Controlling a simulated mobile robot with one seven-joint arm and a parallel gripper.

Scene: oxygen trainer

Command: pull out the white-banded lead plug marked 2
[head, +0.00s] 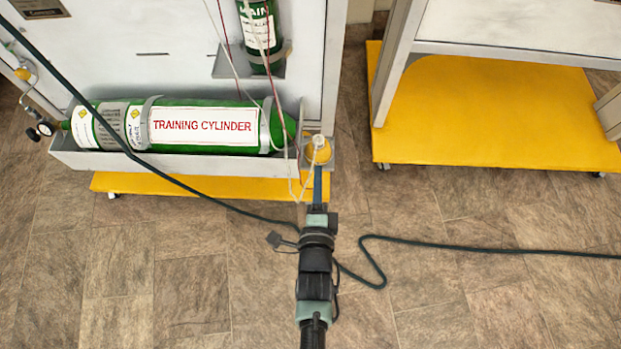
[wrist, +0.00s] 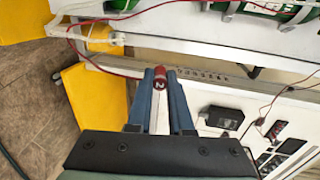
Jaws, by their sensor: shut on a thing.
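My gripper (head: 318,185) reaches toward the lower right corner of the white trainer stand in the head view. In the wrist view its two blue fingers (wrist: 161,76) are closed on a small red plug (wrist: 159,83) with a white mark that looks like a 2. A pale strip shows between the fingers behind the plug. The plug is at the fingertips, in front of a white panel edge with a row of dark marks (wrist: 205,76). I cannot tell whether the plug is still seated. In the head view the plug is hidden by the gripper.
A green training cylinder (head: 205,126) lies in a tray left of my gripper. A yellow-based clear bottle (head: 318,150) with tubing is close by the gripper. Red and white leads hang near it. A dark cable (head: 480,246) crosses the floor. A second yellow-based stand (head: 480,110) is at right.

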